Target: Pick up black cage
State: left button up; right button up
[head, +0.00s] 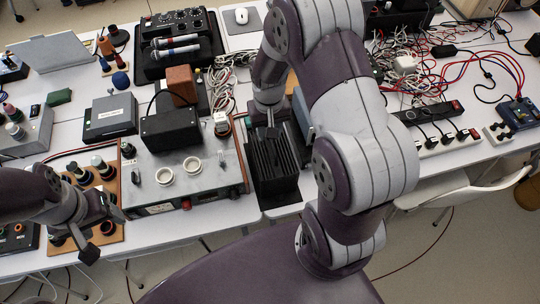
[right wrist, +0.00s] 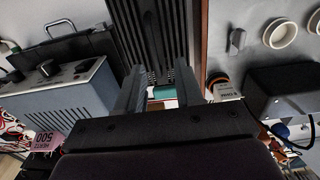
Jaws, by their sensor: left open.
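The black cage (head: 273,172), a dark box with slatted sides, stands near the front edge of the table in the middle of the head view. Its slotted face (right wrist: 165,28) fills the top middle of the right wrist view. My right gripper (head: 269,133) points down over the cage's far end. Its two fingers (right wrist: 160,72) are apart in the right wrist view, with the cage beyond them; contact cannot be told. My left gripper (head: 102,236) is open and empty at the lower left, over a wooden board with knobs, away from the cage.
A grey device panel (head: 205,180) with white rings stands close to the cage's left. A black box (head: 171,127) sits on it. A power strip (head: 447,142) and tangled cables (head: 400,50) lie to the right. A white chair (head: 470,195) stands at the right front.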

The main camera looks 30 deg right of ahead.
aim_at(272, 144)
jog(key=f, duration=0.1)
jog(key=f+p, duration=0.1)
jog(key=f, duration=0.1)
jog(key=d+f, duration=0.1)
jog(key=f, duration=0.1)
jog(key=shift+s+d+f, duration=0.1)
jog(key=shift+s+f, duration=0.05)
jog(key=shift+s, duration=0.25)
jog(key=shift+w+a+f, duration=0.15)
jog(key=shift+f, duration=0.45)
jog(key=shift+w+a+f, duration=0.1)
jog(key=shift+w+f, duration=0.05)
jog(key=shift+f, duration=0.45)
jog(key=shift+s+d, duration=0.1)
jog(key=c, duration=0.3)
grip_shut()
pick_arm(q)
jog(key=shift+s+d+r, duration=0.15)
jog(key=shift+d+r, duration=0.2)
jog(key=shift+r, duration=0.4)
pick_arm(e)
jog(key=shift+r, duration=0.1)
